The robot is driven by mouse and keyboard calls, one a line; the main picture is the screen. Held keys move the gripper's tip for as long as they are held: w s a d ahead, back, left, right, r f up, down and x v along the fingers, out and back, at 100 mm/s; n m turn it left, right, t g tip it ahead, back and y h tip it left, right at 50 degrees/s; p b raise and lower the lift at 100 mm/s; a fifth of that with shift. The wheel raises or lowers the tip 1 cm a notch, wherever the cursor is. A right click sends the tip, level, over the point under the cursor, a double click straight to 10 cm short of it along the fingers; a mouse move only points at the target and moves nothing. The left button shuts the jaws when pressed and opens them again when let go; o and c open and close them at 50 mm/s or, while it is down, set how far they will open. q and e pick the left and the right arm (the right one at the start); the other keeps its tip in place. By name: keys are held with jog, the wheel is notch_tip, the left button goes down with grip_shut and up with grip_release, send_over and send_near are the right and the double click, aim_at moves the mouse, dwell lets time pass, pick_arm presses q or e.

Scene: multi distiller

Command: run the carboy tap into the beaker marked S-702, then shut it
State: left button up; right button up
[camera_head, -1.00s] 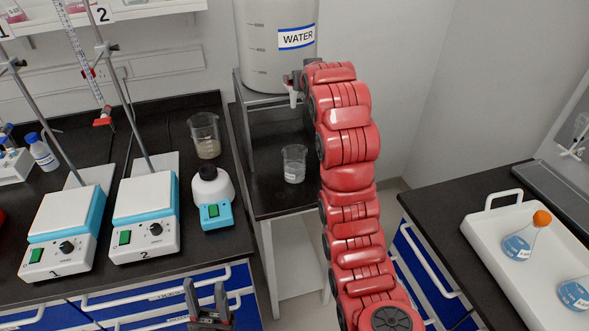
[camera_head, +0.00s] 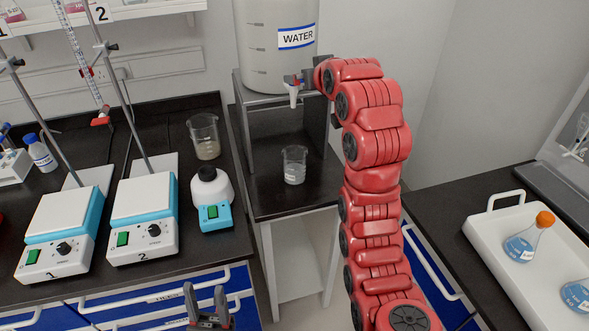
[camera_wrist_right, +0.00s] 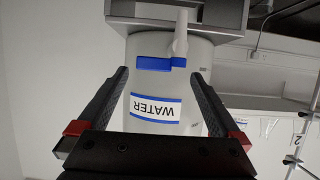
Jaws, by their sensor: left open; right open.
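The carboy (camera_head: 268,60), labelled WATER, stands on a grey stand (camera_head: 285,112). Its white tap (camera_head: 293,92) points down at the front; it also shows, with a blue handle part (camera_wrist_right: 155,63), in the right wrist view, where the picture is upside down. A glass beaker (camera_head: 294,166) stands below the tap; its label is too small to read. No stream shows. My right gripper (camera_wrist_right: 160,74) is open, its fingers apart on either side of the tap, with nothing held; I cannot tell if they touch it. My left gripper (camera_head: 209,300) is open and empty at the bottom.
A second beaker (camera_head: 204,138) with tan contents and a white-and-blue device (camera_head: 212,195) are on the left bench, beside two hotplates (camera_head: 145,225). A white tray (camera_head: 500,240) with flasks is on the right bench. The stand's black shelf is clear around the labelled beaker.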

jog(key=p+v, duration=1)
jog(key=v, duration=0.5)
